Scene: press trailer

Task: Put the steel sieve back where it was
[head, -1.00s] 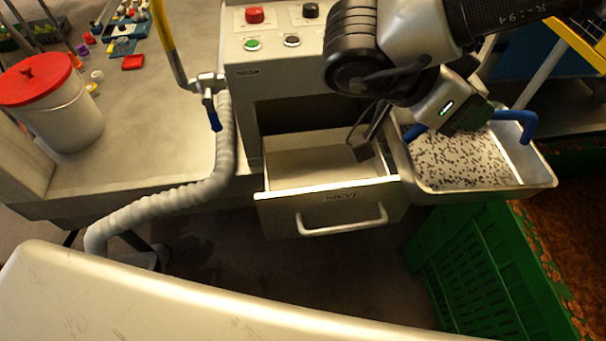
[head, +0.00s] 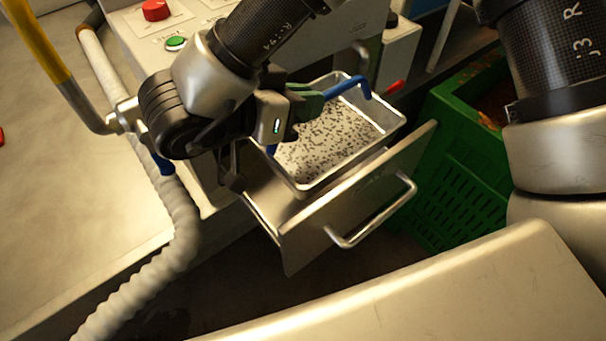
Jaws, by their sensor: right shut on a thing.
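The steel sieve (head: 330,142) is a rectangular metal pan with a speckled, perforated-looking bottom and blue handles. In the head view it is over the open drawer (head: 352,205), whose front faces me. I cannot tell whether the sieve rests in the drawer or hangs just above it. My right gripper (head: 297,112) is at the sieve's left side and is shut on it. The gripper body hides part of that side and its handle. The blue handle at the far right side (head: 350,85) is free. My left gripper is not in view.
The press cabinet (head: 130,32) with red and green buttons stands behind the drawer. A ribbed hose (head: 175,235) and a yellow-handled lever (head: 45,50) are at left. A green crate (head: 455,170) is at right. A pale metal surface (head: 450,290) fills the lower right.

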